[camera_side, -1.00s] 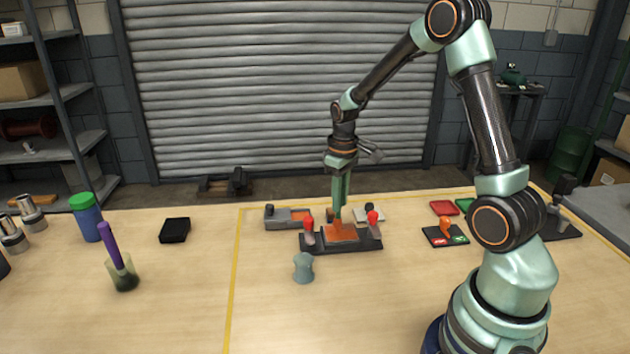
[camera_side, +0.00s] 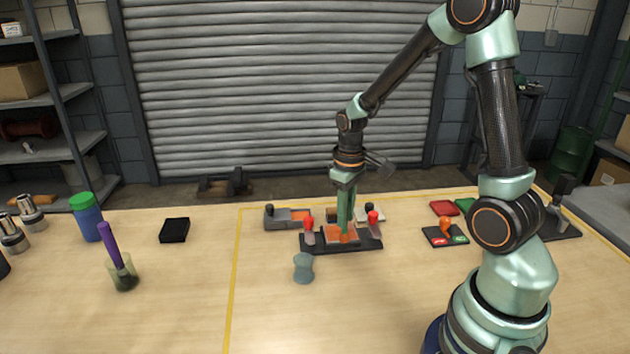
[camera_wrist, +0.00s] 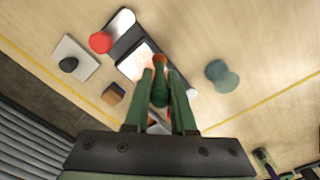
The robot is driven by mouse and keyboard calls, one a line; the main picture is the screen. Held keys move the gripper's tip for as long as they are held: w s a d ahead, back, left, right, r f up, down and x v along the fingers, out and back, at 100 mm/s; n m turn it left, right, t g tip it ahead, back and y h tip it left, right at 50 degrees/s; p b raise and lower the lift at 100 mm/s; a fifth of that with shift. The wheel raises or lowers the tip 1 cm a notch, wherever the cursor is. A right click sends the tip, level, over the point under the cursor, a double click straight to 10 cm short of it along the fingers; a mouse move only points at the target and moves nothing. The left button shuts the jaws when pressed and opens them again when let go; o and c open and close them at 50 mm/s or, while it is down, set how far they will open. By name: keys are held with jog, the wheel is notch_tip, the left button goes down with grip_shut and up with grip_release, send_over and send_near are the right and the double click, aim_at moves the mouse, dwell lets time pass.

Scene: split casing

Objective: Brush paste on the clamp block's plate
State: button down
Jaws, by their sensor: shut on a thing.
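The clamp block (camera_side: 313,248) is a dark base on the bench with two red-knobbed clamps and an orange-looking plate (camera_side: 329,236) between them. In the wrist view the plate (camera_wrist: 136,62) is partly pale and glossy with orange at its edge. My gripper (camera_side: 345,222) points down over the plate. In the wrist view its two green fingers (camera_wrist: 160,85) are shut on a green-handled brush (camera_wrist: 159,93) with an orange-red end. The brush end is at or just above the plate; contact cannot be told. The fingers hide part of the plate.
A grey-blue spool-shaped piece (camera_side: 303,267) stands in front of the clamp block. A switch box with an orange knob (camera_side: 445,233) is to the right. A cup with a purple-handled tool (camera_side: 122,272) stands left. The front bench is clear.

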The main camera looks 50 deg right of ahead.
jog(key=shift+w+a, duration=0.35)
jog(key=shift+w, duration=0.15)
jog(key=shift+w+d, duration=2.3)
jog(key=shift+d, duration=0.05)
jog(key=shift+r, duration=0.15)
jog(key=shift+r, duration=2.9)
notch_tip(320, 180, up, 3)
jog(key=shift+r, duration=0.1)
